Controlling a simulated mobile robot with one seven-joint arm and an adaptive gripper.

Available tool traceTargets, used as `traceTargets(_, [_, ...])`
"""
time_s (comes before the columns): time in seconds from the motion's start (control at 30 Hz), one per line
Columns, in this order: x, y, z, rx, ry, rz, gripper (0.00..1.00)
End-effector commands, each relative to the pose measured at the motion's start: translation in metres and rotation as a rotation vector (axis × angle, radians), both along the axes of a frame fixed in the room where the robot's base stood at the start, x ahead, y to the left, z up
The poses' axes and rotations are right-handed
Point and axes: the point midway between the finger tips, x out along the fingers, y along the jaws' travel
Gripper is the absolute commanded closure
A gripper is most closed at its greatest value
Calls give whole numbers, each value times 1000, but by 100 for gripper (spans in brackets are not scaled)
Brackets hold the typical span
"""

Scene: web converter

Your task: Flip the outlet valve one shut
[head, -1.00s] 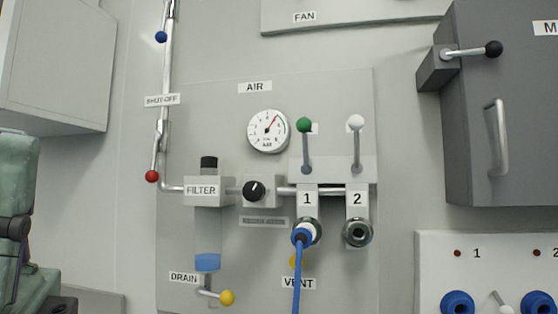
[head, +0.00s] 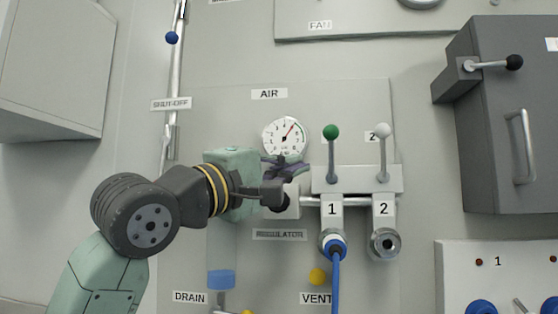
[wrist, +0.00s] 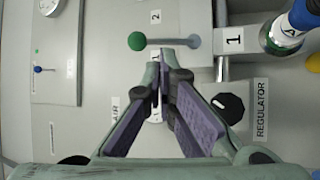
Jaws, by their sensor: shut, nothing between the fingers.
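The lever of outlet valve one, with a green ball (head: 331,132), stands upright above the label 1 in the head view. In the wrist view the picture is turned, and the green ball (wrist: 137,41) and its rod lie across the top, just beyond the fingertips. My gripper (head: 288,168) is in front of the gauge and regulator, left of the lever and apart from it. In the wrist view my gripper (wrist: 161,78) has its purple-padded fingers brought together at the tips, with nothing held. My gripper and arm hide the filter and part of the regulator.
The white-ball lever (head: 381,131) of outlet 2 stands upright close to the right. A blue hose (head: 335,275) hangs from outlet 1. The gauge (head: 285,137) is just behind my gripper. A dark grey box (head: 490,120) juts out at the right.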

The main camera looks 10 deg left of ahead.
Motion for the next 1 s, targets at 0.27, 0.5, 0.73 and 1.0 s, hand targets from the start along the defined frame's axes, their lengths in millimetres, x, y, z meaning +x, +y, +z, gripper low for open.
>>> traceTargets(0.27, [45,-35,21,-1,1,-6,100])
traceTargets(0.5, [68,-49,27,-3,1,-4,100])
traceTargets(0.73, [73,-52,27,-2,1,-3,100])
traceTargets(1.0, [74,-52,29,-1,1,-2,100])
